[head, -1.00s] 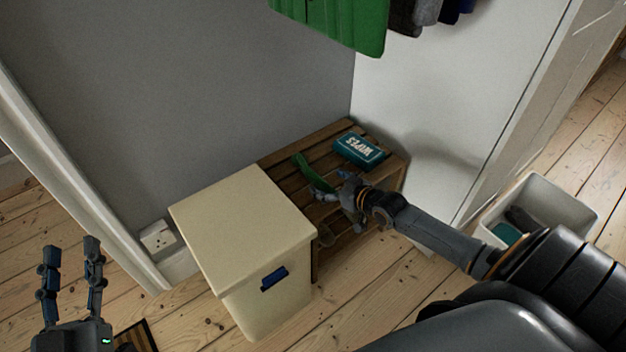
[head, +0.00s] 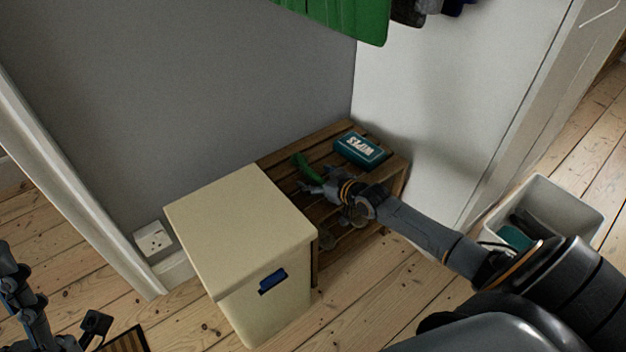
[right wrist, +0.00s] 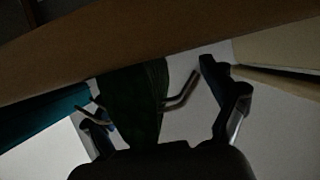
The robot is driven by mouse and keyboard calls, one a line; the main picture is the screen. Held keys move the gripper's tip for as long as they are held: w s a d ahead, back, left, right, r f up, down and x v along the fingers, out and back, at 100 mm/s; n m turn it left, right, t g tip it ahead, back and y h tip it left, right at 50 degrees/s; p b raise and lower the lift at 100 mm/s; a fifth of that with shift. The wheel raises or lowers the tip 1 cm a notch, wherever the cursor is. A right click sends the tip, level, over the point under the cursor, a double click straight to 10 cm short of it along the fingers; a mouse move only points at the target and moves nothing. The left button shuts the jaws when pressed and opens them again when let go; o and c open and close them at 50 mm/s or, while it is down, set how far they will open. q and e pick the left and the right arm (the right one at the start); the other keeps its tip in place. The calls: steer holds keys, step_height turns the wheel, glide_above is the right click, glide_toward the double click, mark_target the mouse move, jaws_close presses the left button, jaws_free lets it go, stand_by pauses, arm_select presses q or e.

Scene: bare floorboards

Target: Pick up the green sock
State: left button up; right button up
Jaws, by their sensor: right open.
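The green sock (head: 303,165) lies on the slatted wooden rack, partly hidden behind my right gripper in the head view. My right gripper (head: 312,188) is open at the sock's near end. In the right wrist view the dark green sock (right wrist: 137,100) shows between the spread fingers of the right gripper (right wrist: 160,105), not clamped. That view is dim, so contact cannot be told. My left gripper (head: 60,305) is at the lower left edge of the head view, fingers spread and empty, partly cut off.
The wooden rack (head: 335,133) holds a teal wipes pack (head: 361,150) behind my right gripper. A cream box (head: 235,215) stands close on the left. Walls rise behind. A pale bin (head: 569,205) stands at right. Green cloth (head: 345,15) hangs above.

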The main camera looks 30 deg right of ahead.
steer(key=shift+w, duration=0.2)
steer(key=c, duration=1)
steer(key=shift+c, duration=0.2)
